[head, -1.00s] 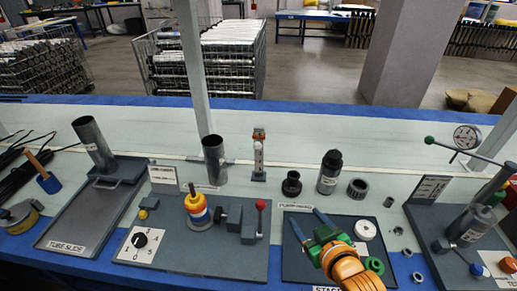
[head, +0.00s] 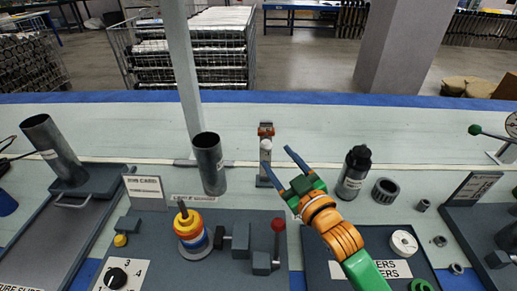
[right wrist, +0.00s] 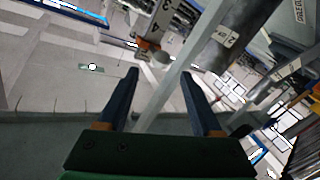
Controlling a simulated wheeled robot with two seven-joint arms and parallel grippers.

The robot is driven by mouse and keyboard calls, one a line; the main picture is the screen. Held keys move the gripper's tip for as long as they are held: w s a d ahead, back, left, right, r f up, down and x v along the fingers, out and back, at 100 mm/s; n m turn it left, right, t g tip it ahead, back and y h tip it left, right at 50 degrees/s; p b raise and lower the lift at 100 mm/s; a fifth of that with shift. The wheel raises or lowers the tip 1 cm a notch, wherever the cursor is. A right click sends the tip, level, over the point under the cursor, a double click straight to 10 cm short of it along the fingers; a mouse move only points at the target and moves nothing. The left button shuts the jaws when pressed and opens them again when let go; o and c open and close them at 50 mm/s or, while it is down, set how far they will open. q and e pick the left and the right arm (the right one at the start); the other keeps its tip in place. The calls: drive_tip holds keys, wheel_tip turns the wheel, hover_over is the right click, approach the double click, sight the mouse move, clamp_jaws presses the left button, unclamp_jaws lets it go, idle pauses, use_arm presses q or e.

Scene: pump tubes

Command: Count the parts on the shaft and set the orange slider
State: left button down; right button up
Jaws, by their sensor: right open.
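The orange slider (head: 266,131) sits near the top of a small upright post at the bench's middle, above a white knob. In the right wrist view an orange piece (right wrist: 148,43) with dark digits beside it shows beyond the fingers. The shaft (head: 183,210) stands upright on the left grey plate, with a stack of coloured rings (head: 190,232) around it, yellow, blue and orange among them. My right gripper (head: 276,158) is open and empty, its fingertips close to the post in the picture; whether they touch it I cannot tell. My left gripper is out of view.
A grey tube (head: 209,165) stands left of the post. A red-knobbed lever (head: 279,226) and a numbered dial (head: 117,278) are on the left plate. A black-capped bottle (head: 354,172) stands to the right. The bench behind the post is clear.

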sight(269, 149)
drive_tip(key=x, duration=0.7)
drive_tip(key=shift+w+f+b, duration=0.15)
drive_tip(key=shift+f+b, duration=0.1)
drive_tip(key=shift+b, duration=0.15)
drive_tip(key=shift+c, duration=0.2)
clamp_jaws()
idle(0.8)
